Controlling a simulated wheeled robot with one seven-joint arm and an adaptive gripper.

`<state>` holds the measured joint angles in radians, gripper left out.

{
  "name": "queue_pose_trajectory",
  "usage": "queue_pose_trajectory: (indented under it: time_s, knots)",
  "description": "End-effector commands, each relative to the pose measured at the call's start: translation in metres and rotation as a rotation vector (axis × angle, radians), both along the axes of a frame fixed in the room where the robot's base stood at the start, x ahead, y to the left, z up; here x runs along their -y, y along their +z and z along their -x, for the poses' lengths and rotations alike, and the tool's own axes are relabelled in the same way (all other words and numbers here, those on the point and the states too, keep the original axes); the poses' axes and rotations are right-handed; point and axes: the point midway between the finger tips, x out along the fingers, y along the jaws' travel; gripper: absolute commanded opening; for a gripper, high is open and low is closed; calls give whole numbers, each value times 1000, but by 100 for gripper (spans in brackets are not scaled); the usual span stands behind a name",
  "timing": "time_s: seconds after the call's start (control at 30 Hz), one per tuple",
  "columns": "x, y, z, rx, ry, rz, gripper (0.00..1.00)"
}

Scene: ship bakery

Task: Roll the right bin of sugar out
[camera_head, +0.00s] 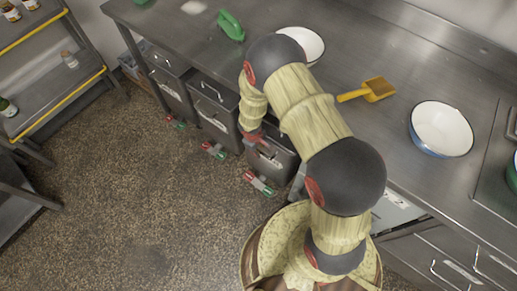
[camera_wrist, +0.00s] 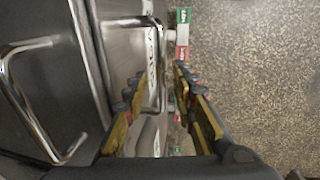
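Several grey metal bins stand in a row under the counter. The right bin (camera_head: 272,160) is partly hidden by my arm, and its label cannot be read. My gripper (camera_head: 256,139) is low at its front, near the top. In the wrist view my gripper (camera_wrist: 158,85) is open, with yellow-padded fingers on either side of a metal bar handle (camera_wrist: 161,45). The handle's end lies between the fingers, and I see no clear grip on it. A red and green pedal (camera_head: 258,183) sits at the right bin's foot; a red and green pedal (camera_wrist: 183,33) also shows in the wrist view.
The middle bin (camera_head: 216,108) and left bin (camera_head: 170,80) stand beside it with similar pedals. The counter (camera_head: 370,130) above holds bowls, a yellow scoop (camera_head: 376,89) and a green object (camera_head: 231,26). A shelf rack (camera_head: 50,75) stands left. The speckled floor (camera_head: 130,180) between is clear.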

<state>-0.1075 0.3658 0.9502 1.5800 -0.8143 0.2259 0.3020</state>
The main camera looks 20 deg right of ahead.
Motion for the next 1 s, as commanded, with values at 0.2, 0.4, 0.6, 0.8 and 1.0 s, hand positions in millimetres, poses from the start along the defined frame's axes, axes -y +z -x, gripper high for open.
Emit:
queue_pose_trajectory:
  time_s: [0.2, 0.4, 0.6, 0.8, 1.0]
  knots:
    - [0, 0, 0, 0, 0, 0, 13]
    - [0, 0, 0, 0, 0, 0, 1]
    - [0, 0, 0, 0, 0, 0, 0]
    - [0, 0, 0, -1, 0, 1, 0]
    - [0, 0, 0, -1, 0, 1, 0]
